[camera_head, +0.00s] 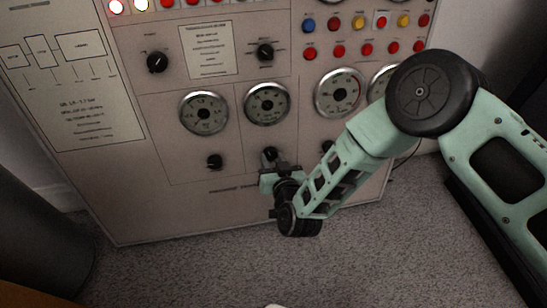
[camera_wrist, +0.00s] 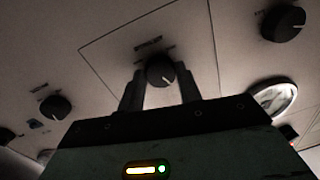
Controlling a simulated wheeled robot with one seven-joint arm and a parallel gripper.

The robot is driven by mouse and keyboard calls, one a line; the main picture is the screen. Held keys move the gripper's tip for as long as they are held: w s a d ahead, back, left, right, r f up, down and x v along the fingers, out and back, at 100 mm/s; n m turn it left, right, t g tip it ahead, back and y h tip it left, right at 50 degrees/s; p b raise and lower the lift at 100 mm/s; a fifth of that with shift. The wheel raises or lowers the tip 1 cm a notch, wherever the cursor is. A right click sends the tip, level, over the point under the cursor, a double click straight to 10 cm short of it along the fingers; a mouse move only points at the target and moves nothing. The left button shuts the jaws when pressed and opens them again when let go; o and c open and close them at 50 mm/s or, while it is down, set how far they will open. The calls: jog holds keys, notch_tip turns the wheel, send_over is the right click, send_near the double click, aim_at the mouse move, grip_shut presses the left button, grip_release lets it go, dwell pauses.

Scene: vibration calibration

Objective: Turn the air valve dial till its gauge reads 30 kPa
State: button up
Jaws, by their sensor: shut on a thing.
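My gripper (camera_head: 270,161) is at the black dial (camera_head: 270,153) under the second gauge from the left (camera_head: 267,103) on the grey panel. In the wrist view its two fingers (camera_wrist: 160,78) stand on either side of the round black dial (camera_wrist: 160,69) and are shut on it. The gauge is a round dial face with a silver rim. Its needle and numbers are too small to read in the head view. The labels by the dial are not legible, so I cannot confirm it is the air valve.
Other gauges stand left (camera_head: 204,112) and right (camera_head: 339,92). A free black dial (camera_head: 214,161) is left of my gripper; another, to the right, is partly behind my arm. Coloured buttons (camera_head: 367,48) fill the upper right. Grey carpet (camera_head: 200,270) lies clear in front.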

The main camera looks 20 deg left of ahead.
jog(key=shift+s+f+m+p, duration=0.1)
jog(key=shift+m+p, duration=0.4)
jog(key=shift+m, duration=1.6)
jog(key=o, duration=1)
jog(key=p+v, duration=0.2)
jog(key=v, duration=0.3)
jog(key=p+v, duration=0.2)
jog(key=v, duration=0.4)
jog(key=p+v, duration=0.2)
jog(key=v, duration=0.4)
jog(key=shift+s+d+f+p, duration=0.2)
jog(key=shift+f+p, duration=0.1)
jog(key=shift+w+a+r, duration=0.1)
